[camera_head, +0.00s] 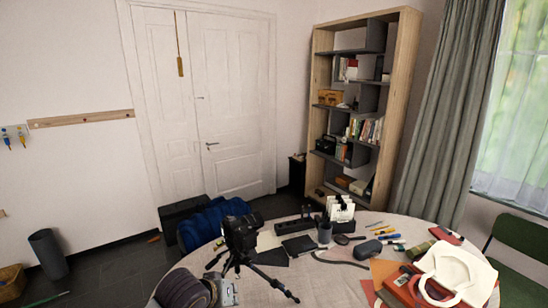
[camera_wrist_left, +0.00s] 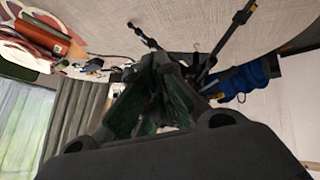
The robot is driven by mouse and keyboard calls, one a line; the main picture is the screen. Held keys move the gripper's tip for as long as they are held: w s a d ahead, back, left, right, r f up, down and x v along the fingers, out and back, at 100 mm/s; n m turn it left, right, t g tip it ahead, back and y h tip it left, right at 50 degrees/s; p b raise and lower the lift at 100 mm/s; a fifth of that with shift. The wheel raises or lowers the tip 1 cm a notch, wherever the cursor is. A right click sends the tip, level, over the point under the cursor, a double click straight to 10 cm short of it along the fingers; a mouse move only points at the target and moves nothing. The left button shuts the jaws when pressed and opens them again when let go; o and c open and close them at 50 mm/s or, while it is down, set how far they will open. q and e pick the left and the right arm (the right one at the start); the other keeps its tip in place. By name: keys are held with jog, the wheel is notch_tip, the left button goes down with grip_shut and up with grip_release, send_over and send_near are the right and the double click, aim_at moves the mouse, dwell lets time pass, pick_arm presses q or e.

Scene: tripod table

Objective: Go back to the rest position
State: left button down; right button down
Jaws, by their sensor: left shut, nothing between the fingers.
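My left gripper (camera_wrist_left: 158,64) shows in the left wrist view, with dark fingers closed together and nothing between them. The view is upside down, and the tabletop (camera_wrist_left: 180,22) fills its upper part. Tripod legs show beyond the fingertips. My right gripper is in neither view.
A round table (camera_head: 330,285) with a pale cloth carries a black camera on a tripod (camera_head: 240,238), a white ring-shaped item (camera_head: 455,268), a dark case (camera_head: 367,250) and pens. A bookshelf (camera_head: 408,75), a green chair (camera_head: 522,245) and a bin (camera_head: 48,254) stand around.

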pick_arm(q)
jog(key=s+a+f+m+g+y, duration=0.1)
jog(key=s+a+f+m+g, duration=0.1)
jog(key=s+a+f, duration=0.45)
jog(key=s+a+f+m+g+y, duration=0.15)
jog(key=s+a+f, duration=0.25)
jog(key=s+f, duration=0.55)
jog(key=s+f+g+b, duration=0.1)
jog(key=s+f, duration=0.2)
jog(key=f, duration=1.3)
jog(key=s+f+g, duration=0.1)
jog(key=s+f, duration=0.1)
jog(key=f, duration=1.4)
jog(key=s+a+f, duration=0.2)
jog(key=s+f, duration=0.8)
jog(key=s, duration=0.1)
jog(key=s+a+f+b, duration=0.1)
jog(key=s+a+f, duration=0.1)
jog(key=s+f, duration=0.8)
jog(key=shift+s+a+f+g, duration=0.2)
jog(key=shift+s+g, duration=0.15)
jog(key=shift+s, duration=0.2)
jog(key=shift+y, duration=0.25)
